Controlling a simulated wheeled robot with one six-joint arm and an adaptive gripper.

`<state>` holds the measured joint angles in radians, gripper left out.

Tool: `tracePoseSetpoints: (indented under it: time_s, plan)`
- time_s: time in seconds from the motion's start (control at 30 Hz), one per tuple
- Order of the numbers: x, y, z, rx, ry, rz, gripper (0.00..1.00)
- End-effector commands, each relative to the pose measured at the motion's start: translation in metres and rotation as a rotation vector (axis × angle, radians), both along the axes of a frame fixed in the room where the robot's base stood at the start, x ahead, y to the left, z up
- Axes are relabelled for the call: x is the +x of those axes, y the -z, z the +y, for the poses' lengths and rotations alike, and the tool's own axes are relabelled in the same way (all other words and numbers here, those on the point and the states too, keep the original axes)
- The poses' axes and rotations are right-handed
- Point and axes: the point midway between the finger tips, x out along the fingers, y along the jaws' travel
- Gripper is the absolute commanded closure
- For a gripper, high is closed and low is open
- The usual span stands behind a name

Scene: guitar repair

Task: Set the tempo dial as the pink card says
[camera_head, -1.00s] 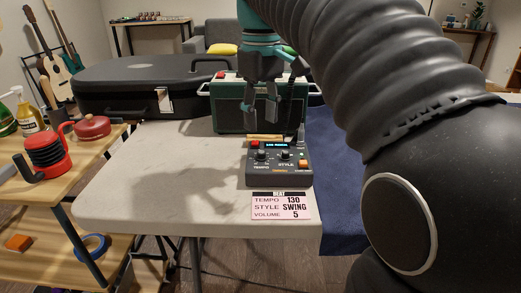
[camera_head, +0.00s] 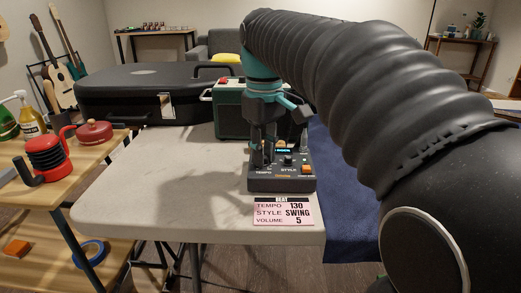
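The drum machine (camera_head: 283,183) is a dark grey box on the table, with a small lit screen (camera_head: 284,150) and a STYLE dial (camera_head: 288,160). Its tempo dial, above the TEMPO label at the left, is mostly hidden by my gripper (camera_head: 263,160). My gripper points down with its fingers low over that dial, one on each side. I cannot tell whether the fingers touch or squeeze it. The pink card (camera_head: 283,213) lies flat in front of the box and reads TEMPO 130, STYLE SWING, VOLUME 5. The screen's text is too small to read.
A green amplifier (camera_head: 229,122) stands behind the box and a black guitar case (camera_head: 140,95) lies at the back left. The table (camera_head: 150,190) is clear at left. A blue cloth (camera_head: 340,190) hangs at right. A wooden cart (camera_head: 85,180) stands left.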

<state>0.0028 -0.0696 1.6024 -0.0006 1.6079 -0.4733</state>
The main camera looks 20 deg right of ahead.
Motion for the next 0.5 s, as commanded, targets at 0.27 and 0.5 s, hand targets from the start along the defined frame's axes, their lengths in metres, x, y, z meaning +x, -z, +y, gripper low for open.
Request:
tracePoseSetpoints:
  time_s: [0.27,0.5]
  plan:
    - [-0.0001,0.0001,0.0003,0.000,0.004,0.001,1.00]
    - [0.0000,-0.0012,0.0003,0.000,0.067,0.001,1.00]
